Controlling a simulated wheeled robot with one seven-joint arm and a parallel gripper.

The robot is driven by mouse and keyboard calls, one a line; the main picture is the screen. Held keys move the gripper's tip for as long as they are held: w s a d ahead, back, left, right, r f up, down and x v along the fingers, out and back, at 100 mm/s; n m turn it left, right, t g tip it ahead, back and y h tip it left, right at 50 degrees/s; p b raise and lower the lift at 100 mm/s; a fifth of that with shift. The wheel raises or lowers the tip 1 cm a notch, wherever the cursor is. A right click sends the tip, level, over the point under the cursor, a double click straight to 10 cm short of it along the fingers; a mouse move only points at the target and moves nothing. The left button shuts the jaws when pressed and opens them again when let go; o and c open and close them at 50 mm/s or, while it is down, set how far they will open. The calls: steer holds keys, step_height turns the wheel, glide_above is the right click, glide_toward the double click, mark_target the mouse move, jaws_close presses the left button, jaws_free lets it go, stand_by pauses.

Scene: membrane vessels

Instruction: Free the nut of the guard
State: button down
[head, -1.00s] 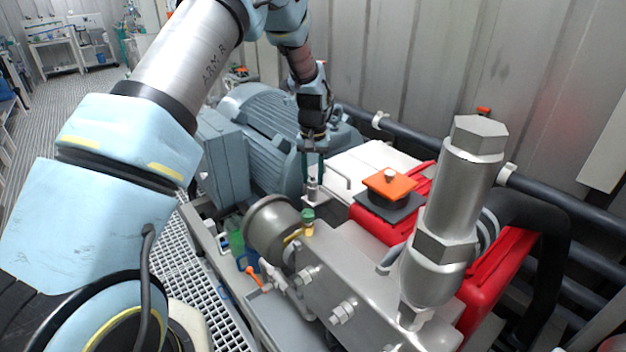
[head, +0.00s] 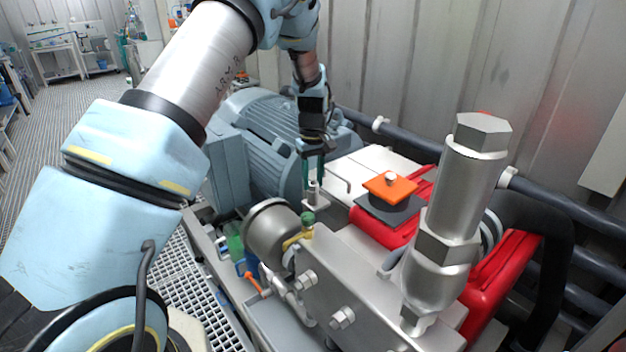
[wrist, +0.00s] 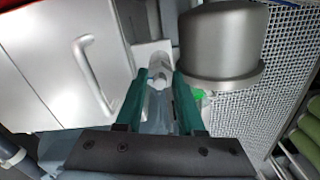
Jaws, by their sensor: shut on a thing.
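The guard (head: 344,172) is a pale cover with a bar handle, between the grey motor and the red block. It also shows at the left of the wrist view (wrist: 55,60). A small pale metal nut (wrist: 159,78) sits on a light bracket at the guard's edge. My gripper (wrist: 160,74), with dark green fingers, is shut on the nut, one finger on each side. In the head view my gripper (head: 313,182) points straight down onto that bracket. The fingers hide part of the nut, and its thread cannot be made out.
A grey cylindrical housing (head: 270,228) stands close beside the bracket. A ribbed motor (head: 265,140) lies behind. A tall steel fitting (head: 455,210) and an orange plate (head: 389,186) are to the right. Grating floor (head: 185,285) is at the left.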

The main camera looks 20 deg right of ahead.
mark_target(313, 183)
stand_by(0.4)
steer(key=c, duration=0.5)
jaws_free()
step_height(313, 183, up, 11)
steer(key=shift+f+b, duration=0.1)
steer(key=shift+b, duration=1.15)
steer(key=shift+s, duration=0.1)
